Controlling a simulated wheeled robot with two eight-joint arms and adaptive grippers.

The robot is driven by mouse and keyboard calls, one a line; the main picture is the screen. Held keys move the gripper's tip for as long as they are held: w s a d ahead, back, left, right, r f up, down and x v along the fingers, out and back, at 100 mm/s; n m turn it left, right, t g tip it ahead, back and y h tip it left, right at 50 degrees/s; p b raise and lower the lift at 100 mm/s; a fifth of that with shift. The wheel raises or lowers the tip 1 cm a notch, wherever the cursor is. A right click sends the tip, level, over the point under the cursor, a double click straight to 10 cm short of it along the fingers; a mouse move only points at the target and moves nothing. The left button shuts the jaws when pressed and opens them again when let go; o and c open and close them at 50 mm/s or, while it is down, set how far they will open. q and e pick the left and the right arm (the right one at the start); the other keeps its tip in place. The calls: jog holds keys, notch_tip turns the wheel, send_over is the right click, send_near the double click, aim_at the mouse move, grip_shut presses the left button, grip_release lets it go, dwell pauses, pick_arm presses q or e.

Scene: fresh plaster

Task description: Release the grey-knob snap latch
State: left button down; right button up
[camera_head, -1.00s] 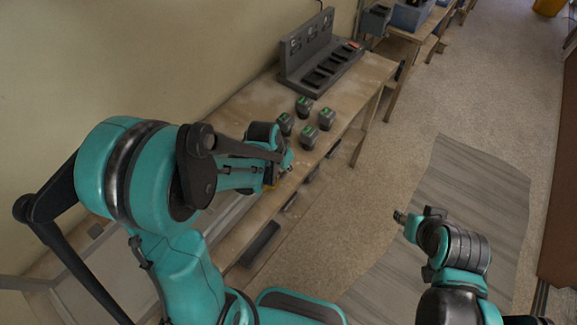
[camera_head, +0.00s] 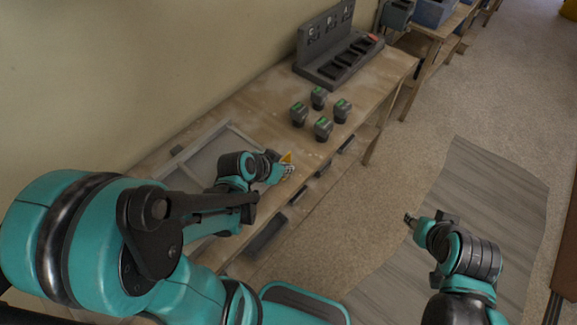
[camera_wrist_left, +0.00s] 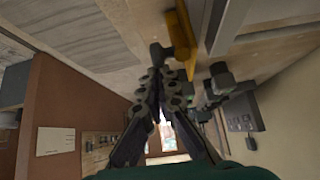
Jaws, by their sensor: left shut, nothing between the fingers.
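In the left wrist view a grey knob (camera_wrist_left: 158,52) stands out beside a yellow plate (camera_wrist_left: 182,40) at the wooden bench edge. The yellow plate also shows in the head view (camera_head: 287,157), just behind the fingers; the knob cannot be made out there. My left gripper (camera_head: 289,170) is at the bench's front edge by the plate. In the wrist view its fingers (camera_wrist_left: 160,78) are shut and empty, with their tips close to the knob; whether they touch it is unclear. My right gripper (camera_head: 409,219) hangs over the floor, too small to read.
Several grey blocks with green tops (camera_head: 323,128) stand on the bench (camera_head: 265,100). A dark rack (camera_head: 340,65) is at its far end. A grey frame (camera_head: 205,142) lies near the left arm. The floor right of the bench is clear around a grey mat (camera_head: 450,210).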

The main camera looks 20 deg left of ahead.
pick_arm(q)
jog(key=shift+s+f, duration=0.2)
jog(key=shift+s, duration=0.1)
jog(key=shift+w, duration=0.1)
jog(key=shift+w+r, duration=0.25)
jog(key=shift+r, duration=0.05)
jog(key=w+p+v, duration=0.1)
jog(key=p+v, duration=0.4)
jog(key=v, duration=0.4)
jog(key=shift+s+d+r, duration=0.15)
jog(key=shift+r, duration=0.4)
